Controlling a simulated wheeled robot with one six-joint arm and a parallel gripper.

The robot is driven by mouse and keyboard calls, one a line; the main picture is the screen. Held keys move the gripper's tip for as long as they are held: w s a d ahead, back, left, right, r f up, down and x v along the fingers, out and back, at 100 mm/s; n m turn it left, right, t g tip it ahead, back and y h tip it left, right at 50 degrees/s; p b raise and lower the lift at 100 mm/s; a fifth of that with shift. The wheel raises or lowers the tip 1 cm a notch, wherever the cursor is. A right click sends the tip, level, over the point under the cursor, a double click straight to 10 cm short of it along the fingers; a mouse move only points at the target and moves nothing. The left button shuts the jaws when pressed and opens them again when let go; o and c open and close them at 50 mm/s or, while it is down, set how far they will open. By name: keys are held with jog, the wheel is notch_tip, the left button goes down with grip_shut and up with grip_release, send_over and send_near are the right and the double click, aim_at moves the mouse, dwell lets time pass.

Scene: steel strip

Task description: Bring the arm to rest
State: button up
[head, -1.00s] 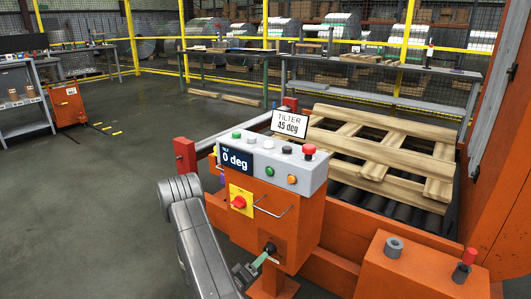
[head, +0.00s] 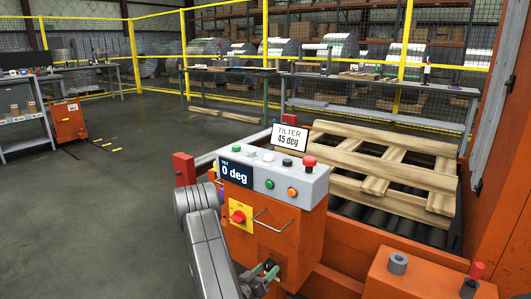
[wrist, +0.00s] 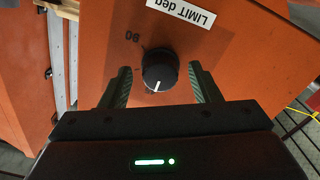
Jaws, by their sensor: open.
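My gripper (wrist: 160,78) is open in the wrist view, with one finger on each side of a black round knob (wrist: 160,70). Gaps show between the knob and both fingers. The knob's white mark points toward my gripper. The knob sits on an orange panel with an upside-down "LIMIT deg" label (wrist: 187,13). In the head view my gripper (head: 264,276) is at the lower front of the orange control console (head: 300,225), below its yellow-backed red switch (head: 238,216). The knob is mostly hidden there. The console's display (head: 236,173) reads 0 deg.
A sign (head: 290,138) reads TILTER 45 deg. Behind the console, a wooden pallet (head: 375,185) lies on rollers. An orange block with posts (head: 425,280) stands at lower right. The floor (head: 90,210) at left is clear. Yellow fencing and benches stand behind.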

jog(key=m, duration=0.4)
jog(key=shift+m, duration=0.4)
jog(key=p+v, duration=0.1)
jog(key=v, duration=0.5)
jog(key=shift+s+a, duration=0.2)
jog(key=shift+a, duration=0.05)
